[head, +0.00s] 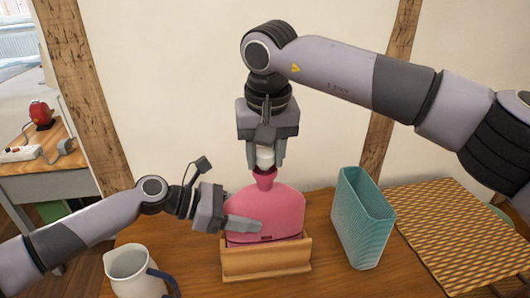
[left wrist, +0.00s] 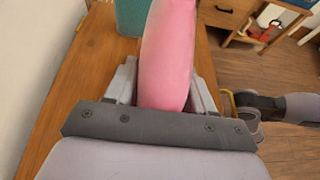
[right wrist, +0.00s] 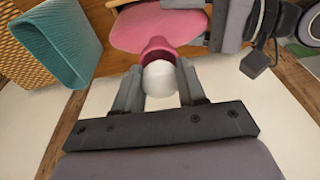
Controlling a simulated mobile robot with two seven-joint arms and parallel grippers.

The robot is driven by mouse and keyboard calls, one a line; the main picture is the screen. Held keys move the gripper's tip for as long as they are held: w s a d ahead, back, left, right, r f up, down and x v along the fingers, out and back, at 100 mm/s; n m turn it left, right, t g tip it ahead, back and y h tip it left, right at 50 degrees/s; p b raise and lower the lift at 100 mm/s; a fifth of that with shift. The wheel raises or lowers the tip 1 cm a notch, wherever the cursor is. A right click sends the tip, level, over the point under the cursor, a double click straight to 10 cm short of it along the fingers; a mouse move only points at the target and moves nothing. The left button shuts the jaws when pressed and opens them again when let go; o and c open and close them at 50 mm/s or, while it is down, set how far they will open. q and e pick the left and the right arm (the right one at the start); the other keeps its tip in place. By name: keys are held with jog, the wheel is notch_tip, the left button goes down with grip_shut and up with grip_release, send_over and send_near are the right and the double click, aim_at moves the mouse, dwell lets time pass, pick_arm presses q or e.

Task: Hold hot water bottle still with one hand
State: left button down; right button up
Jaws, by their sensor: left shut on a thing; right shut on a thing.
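The pink hot water bottle (head: 270,212) stands upright in a low wooden holder (head: 265,262) on the table. My left gripper (head: 243,222) is shut on the bottle's body from the left side. In the left wrist view the pink body (left wrist: 168,60) lies between its fingers. My right gripper (head: 266,158) points down from above and is shut on the white stopper (head: 265,157) at the bottle's neck. In the right wrist view the white stopper (right wrist: 160,80) sits between the fingers, at the mouth of the pink neck (right wrist: 158,50). I cannot tell whether it is seated or lifted slightly.
A teal ribbed container (head: 362,222) stands to the right of the holder. A woven mat (head: 450,235) lies further right. A white jug (head: 135,270) with a blue handle stands at the front left. The wall is close behind the table.

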jog(key=shift+f, duration=0.55)
jog(key=shift+d+f, duration=0.1)
jog(key=shift+f, duration=0.2)
jog(key=shift+s+f+g, duration=0.15)
jog(key=shift+f+g, duration=0.15)
jog(key=shift+f, duration=0.85)
dwell(4.2)
jog(key=o, duration=1.1)
jog(key=shift+r, duration=0.1)
jog(key=r, duration=0.2)
jog(key=r+m, duration=0.1)
jog(key=r, duration=0.1)
jog(key=r+m, duration=0.1)
jog(key=r, duration=0.2)
jog(key=shift+w+h, duration=0.4)
notch_tip(320, 180, up, 9)
jog(key=s+m, duration=0.1)
jog(key=shift+s+a+m, duration=0.3)
jog(key=shift+a+m, duration=0.1)
